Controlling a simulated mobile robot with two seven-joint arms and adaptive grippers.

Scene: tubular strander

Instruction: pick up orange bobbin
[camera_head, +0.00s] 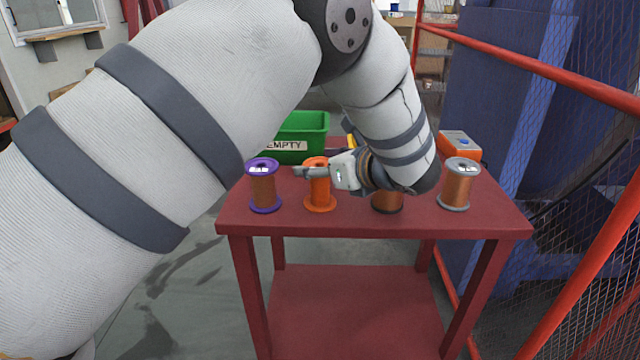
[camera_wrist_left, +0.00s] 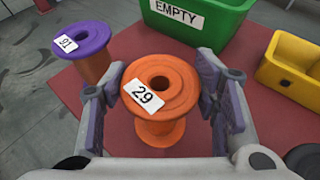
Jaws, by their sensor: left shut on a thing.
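The orange bobbin (camera_head: 319,192) stands upright on the red table, between a purple bobbin and a darker one. In the left wrist view the orange bobbin (camera_wrist_left: 158,92) has a white label reading 29 on its top flange. My left gripper (camera_head: 310,172) reaches in from the right side, with its fingers at the upper part of the bobbin. In the left wrist view the fingers of my left gripper (camera_wrist_left: 157,98) are on either side of the bobbin and shut on it. The bobbin's base appears to rest on the table. My right gripper is not in view.
A purple bobbin (camera_head: 264,186) stands left on the red table (camera_head: 450,222). A dark-based bobbin (camera_head: 387,201) and a grey bobbin (camera_head: 459,185) stand right. Behind are a green bin (camera_head: 305,125) marked EMPTY and a yellow bin (camera_wrist_left: 291,70). A red-framed mesh fence (camera_head: 540,70) runs along the right.

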